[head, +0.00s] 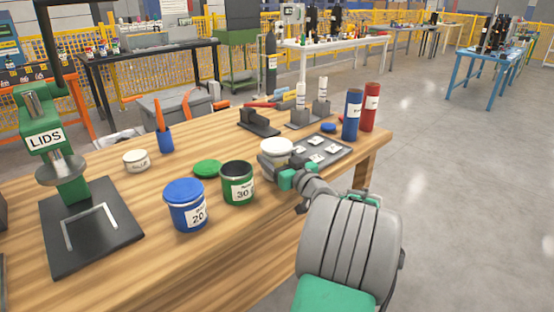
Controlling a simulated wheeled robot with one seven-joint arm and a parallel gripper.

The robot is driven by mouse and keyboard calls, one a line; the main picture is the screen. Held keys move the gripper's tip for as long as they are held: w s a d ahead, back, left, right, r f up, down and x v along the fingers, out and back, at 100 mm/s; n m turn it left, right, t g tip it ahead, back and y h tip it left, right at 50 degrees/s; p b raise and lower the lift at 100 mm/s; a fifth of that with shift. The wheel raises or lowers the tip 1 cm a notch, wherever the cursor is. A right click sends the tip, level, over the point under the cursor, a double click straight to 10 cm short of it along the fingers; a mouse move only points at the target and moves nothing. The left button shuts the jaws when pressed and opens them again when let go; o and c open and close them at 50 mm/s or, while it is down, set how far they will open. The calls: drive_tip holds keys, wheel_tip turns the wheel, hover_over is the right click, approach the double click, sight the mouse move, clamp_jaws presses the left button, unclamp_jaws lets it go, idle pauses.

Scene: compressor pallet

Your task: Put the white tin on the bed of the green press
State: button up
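The green press (62,185) with a "LIDS" sign stands at the left of the wooden table. Its bed is a flat black plate (115,236) with a light angled bracket (92,226) on it. The white tin (277,146) stands near the table's middle, right of a green tin; its top shows and its lower front is hidden by my gripper. My gripper (272,168) is at the tin's near side, seemingly close against it. The fingers are too small and partly hidden to tell whether they are open or shut on it.
A grey tray (334,158) and blue and red cylinders (369,107) are at right. The table's front left is clear.

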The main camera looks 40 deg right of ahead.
drive_tip(key=shift+f+b, duration=0.2)
drive_tip(key=shift+b, duration=0.1)
drive_tip(key=o, duration=1.6)
drive_tip(key=shift+c, duration=0.2)
